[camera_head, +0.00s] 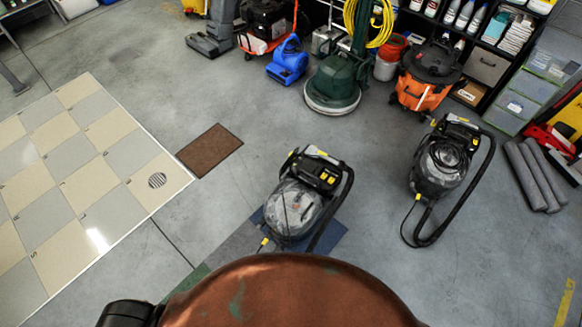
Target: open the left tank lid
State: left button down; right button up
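No lid named as the left tank lid can be singled out. Two grey and black wheeled vacuum machines with rounded tanks stand on the floor. The left vacuum machine (291,209) is near the centre, on a dark blue mat (331,236), with a black hose along its right side. The right vacuum machine (440,165) stands farther right on bare concrete, its black hose looping to the floor. Both look closed on top, though small details cannot be made out. Neither gripper is in view. A rounded rusty brown surface (285,296) fills the bottom centre; I cannot tell what it belongs to.
A green floor machine (336,80), a blue blower (288,61) and an orange vacuum (424,76) line the back. Shelves (484,66) stand at the back right. Grey rolls (537,175) lie at the right. A tiled platform (75,170) is at left. The right foreground floor is clear.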

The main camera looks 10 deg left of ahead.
aim_at(309, 165)
jog(key=z, duration=0.4)
jog(key=i, duration=0.75)
jog(key=u, duration=1.5)
